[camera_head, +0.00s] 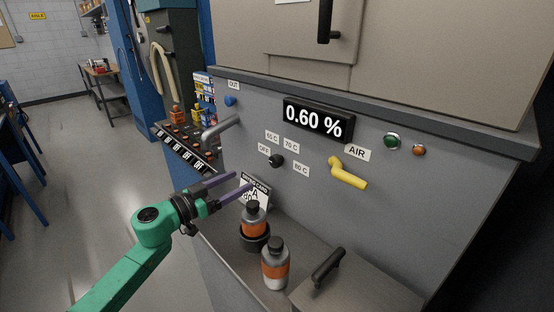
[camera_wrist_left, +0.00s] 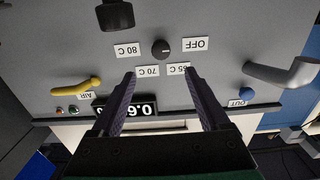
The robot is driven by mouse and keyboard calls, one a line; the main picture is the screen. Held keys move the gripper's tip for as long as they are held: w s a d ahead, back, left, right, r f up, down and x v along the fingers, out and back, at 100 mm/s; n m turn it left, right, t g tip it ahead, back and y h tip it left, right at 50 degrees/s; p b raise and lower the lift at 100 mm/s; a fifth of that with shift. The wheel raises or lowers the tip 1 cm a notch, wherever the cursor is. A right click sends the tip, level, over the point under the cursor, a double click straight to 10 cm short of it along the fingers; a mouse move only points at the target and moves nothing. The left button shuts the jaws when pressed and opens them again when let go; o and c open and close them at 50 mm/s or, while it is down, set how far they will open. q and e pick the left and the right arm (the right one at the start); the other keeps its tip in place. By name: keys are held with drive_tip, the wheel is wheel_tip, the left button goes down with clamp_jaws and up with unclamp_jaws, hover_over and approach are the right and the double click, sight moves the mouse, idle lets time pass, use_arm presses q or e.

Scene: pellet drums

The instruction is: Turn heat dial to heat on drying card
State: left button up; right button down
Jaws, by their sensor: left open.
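The black heat dial (camera_head: 277,161) sits on the grey panel among white labels OFF, 65 C, 70 C and 80 C. In the upside-down left wrist view the dial (camera_wrist_left: 161,49) has a light mark that appears turned toward the OFF label (camera_wrist_left: 195,44). The drying card (camera_head: 262,187) stands on the ledge below; my gripper and a bottle hide much of it, so its heat value is not readable. My left gripper (camera_head: 243,181) is open and empty, left of and below the dial in the head view. In the wrist view its fingertips (camera_wrist_left: 160,74) straddle the dial's line, apart from it.
Two bottles with orange bands (camera_head: 275,265) stand on the ledge, one in a dark holder (camera_head: 254,240). A yellow AIR handle (camera_head: 348,174) and a grey lever (camera_head: 220,127) flank the dial. A display (camera_head: 318,119) reads 0.60 %. A black-handled lid (camera_head: 350,288) lies at front right.

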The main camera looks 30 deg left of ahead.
sight(273, 163)
use_arm(q)
drive_tip(key=p+x, duration=0.2)
drive_tip(key=x, duration=0.9)
drive_tip(key=shift+a+r, duration=0.1)
drive_tip(key=shift+w+d, duration=0.25)
drive_tip(key=shift+w, duration=0.45)
use_arm(e)
drive_tip(key=shift+a+r, duration=0.15)
drive_tip(key=shift+r, duration=0.4)
drive_tip(key=shift+a+r, duration=0.15)
drive_tip(key=shift+r, duration=0.4)
use_arm(q)
drive_tip(key=shift+c, duration=0.3)
clamp_jaws()
use_arm(e)
drive_tip(key=shift+s, duration=0.1)
